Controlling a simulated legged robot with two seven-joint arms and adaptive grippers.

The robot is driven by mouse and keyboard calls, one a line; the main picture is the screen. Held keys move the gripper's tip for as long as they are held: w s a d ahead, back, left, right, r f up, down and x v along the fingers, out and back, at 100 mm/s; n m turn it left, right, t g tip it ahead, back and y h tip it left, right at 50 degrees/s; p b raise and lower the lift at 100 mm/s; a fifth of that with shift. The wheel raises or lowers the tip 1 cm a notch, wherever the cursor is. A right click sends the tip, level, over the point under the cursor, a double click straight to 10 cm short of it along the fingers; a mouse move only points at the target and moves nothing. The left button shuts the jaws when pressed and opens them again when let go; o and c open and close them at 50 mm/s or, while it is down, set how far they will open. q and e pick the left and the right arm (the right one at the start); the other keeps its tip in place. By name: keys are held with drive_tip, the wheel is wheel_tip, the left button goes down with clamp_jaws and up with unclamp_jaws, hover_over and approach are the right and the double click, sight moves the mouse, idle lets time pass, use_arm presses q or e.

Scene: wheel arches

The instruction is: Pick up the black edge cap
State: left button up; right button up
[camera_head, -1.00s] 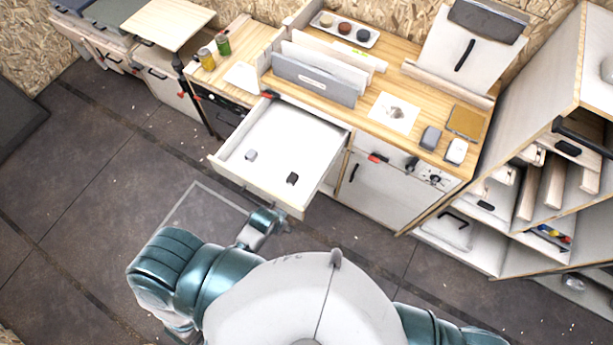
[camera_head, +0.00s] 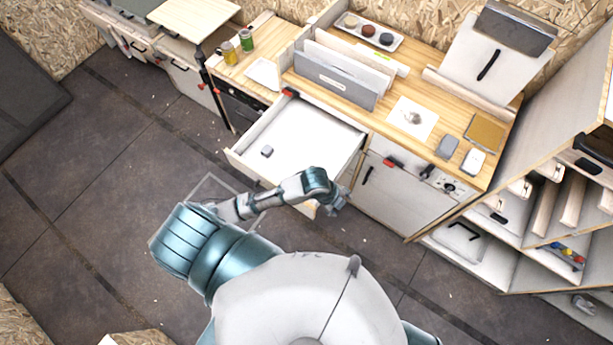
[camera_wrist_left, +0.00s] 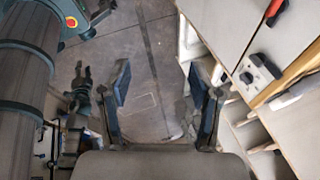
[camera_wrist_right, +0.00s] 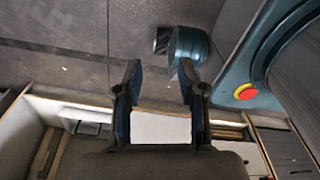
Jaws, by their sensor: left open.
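The black edge cap cannot be seen now; in the head view my left arm covers part of the open white drawer (camera_head: 306,136). A small grey cap (camera_head: 267,151) lies in the drawer, left of the arm. My left gripper (camera_head: 337,202) is at the drawer's front right corner, apart from the grey cap. In the left wrist view its fingers (camera_wrist_left: 158,70) are spread with nothing between them. My right gripper's fingers (camera_wrist_right: 159,70) are apart and empty in the right wrist view; that gripper is out of the head view.
The wooden worktop (camera_head: 362,108) behind the drawer holds a grey file rack (camera_head: 335,78), a white sheet (camera_head: 413,117) and small boxes. A cabinet door (camera_head: 390,192) stands right of the drawer. Shelves (camera_head: 560,205) are at the right. The floor (camera_head: 110,170) at left is clear.

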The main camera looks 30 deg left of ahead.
use_arm(q)
drive_tip(key=w+a+r+m+g+y, duration=0.1)
drive_tip(key=w+a+m+y, duration=0.1)
drive_tip(key=w+a+m, duration=0.5)
drive_tip(key=w+a+r+m+g+y, duration=0.2)
drive_tip(key=a+m, duration=0.6)
drive_tip(key=a, duration=0.2)
drive_tip(key=shift+m, duration=0.3)
wheel_tip(320, 180, down, 12)
drive_tip(key=shift+d+r+p, duration=0.15)
drive_tip(key=shift+r+p, duration=0.05)
drive_tip(key=shift+p, duration=0.1)
drive_tip(key=f, duration=0.5)
drive_tip(key=shift+a+p, duration=0.3)
drive_tip(key=shift+a, duration=0.05)
drive_tip(key=shift+d+f, duration=0.15)
drive_tip(key=shift+f, duration=0.2)
drive_tip(key=shift+d, duration=0.1)
drive_tip(key=c, duration=0.9)
drive_tip(key=shift+c, duration=0.2)
use_arm(e)
drive_tip(key=shift+s+d+r, duration=0.1)
drive_tip(key=shift+d+r, duration=0.35)
drive_tip(key=shift+r, duration=0.1)
